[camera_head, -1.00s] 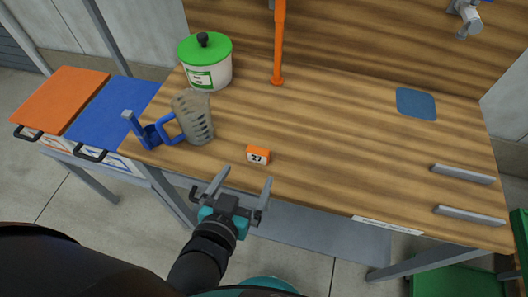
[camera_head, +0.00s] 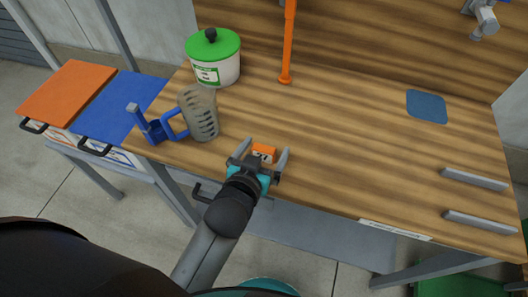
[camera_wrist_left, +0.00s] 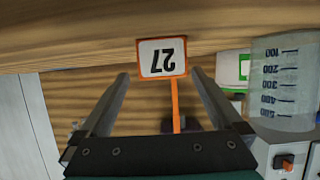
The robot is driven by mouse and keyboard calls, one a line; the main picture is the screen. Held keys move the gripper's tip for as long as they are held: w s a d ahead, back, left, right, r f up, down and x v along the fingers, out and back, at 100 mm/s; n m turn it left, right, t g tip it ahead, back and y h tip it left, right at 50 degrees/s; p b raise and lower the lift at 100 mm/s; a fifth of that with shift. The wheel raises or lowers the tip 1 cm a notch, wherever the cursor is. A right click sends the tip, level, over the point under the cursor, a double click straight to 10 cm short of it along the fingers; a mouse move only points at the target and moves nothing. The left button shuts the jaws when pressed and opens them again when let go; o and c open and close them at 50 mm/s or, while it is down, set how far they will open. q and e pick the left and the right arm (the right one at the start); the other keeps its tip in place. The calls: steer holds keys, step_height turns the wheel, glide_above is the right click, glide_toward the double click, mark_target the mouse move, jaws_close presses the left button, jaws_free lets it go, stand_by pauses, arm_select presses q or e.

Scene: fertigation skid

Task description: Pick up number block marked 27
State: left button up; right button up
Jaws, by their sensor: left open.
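The number block (camera_head: 264,151) is small and orange and sits on the wooden workbench near its front edge. In the left wrist view the block (camera_wrist_left: 162,58) shows a white face with a black 27, upside down in that picture. My left gripper (camera_head: 263,157) is open, with one finger on each side of the block in the head view. In the left wrist view the block appears just beyond and between the fingertips (camera_wrist_left: 160,76). I cannot tell whether either finger touches it. My right gripper is not in view.
A green-lidded tub (camera_head: 213,60) and an orange post (camera_head: 287,50) stand behind. Two grey bars (camera_head: 474,179) lie at right. The bench middle is clear.

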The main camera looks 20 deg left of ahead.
mark_target(265, 147)
arm_select(q)
steer(key=w+f, duration=0.1)
steer(key=w+f+b, duration=0.1)
steer(key=w, duration=0.1)
steer(key=shift+a, duration=0.2)
steer(key=shift+w+d+f, duration=0.1)
steer(key=shift+w+f, duration=0.2)
steer(key=shift+w, duration=0.35)
steer(key=c, duration=1.4)
steer(key=shift+r, duration=0.15)
